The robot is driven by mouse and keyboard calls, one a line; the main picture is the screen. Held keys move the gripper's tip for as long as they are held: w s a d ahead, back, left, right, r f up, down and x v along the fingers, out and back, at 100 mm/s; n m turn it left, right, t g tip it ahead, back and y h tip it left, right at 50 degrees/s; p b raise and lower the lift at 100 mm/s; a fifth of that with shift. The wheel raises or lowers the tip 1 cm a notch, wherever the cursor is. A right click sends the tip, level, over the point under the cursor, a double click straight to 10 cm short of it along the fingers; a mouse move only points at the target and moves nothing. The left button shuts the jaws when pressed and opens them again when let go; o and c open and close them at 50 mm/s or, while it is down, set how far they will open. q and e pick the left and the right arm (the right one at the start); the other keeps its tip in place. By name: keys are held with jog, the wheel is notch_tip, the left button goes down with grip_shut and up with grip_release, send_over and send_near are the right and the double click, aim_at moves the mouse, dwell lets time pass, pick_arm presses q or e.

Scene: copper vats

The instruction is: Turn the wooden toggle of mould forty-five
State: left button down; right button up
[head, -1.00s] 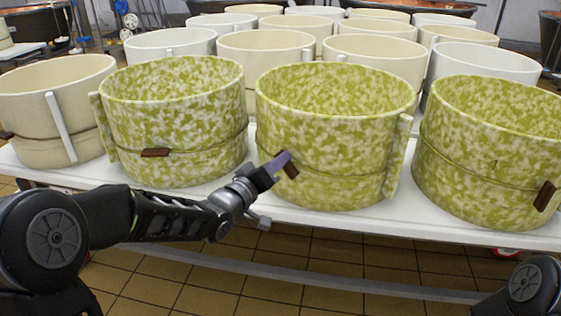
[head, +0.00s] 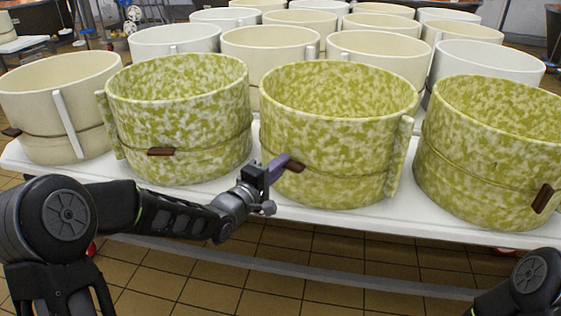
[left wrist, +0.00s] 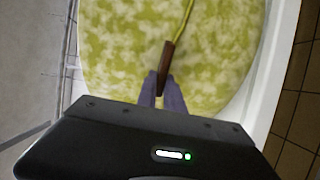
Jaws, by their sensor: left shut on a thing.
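A round mould (head: 338,140) with green and cream mottling stands front centre on the white table. I see no readable number on it. Its dark wooden toggle (head: 296,166) sits on the cord around its wall, tilted slightly down to the right. My left gripper (head: 278,164) is at the front of this mould, its purple fingers shut on the toggle. My right gripper is out of view.
Mottled moulds stand left (head: 178,115) and right (head: 490,150) of it, each with a brown toggle. A cream mould (head: 60,100) is at far left. Several plain moulds fill the table behind. The white table (head: 225,185) has a narrow bare front edge above tiled floor.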

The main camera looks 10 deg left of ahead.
pick_arm(q)
jog(key=shift+f, duration=0.1)
dwell(0.4)
jog(key=c, duration=1.5)
grip_release()
jog(key=shift+o, duration=0.2)
jog(key=p+v, duration=0.1)
jog(key=v, duration=0.7)
jog(key=shift+p, duration=0.4)
jog(key=shift+w, duration=0.1)
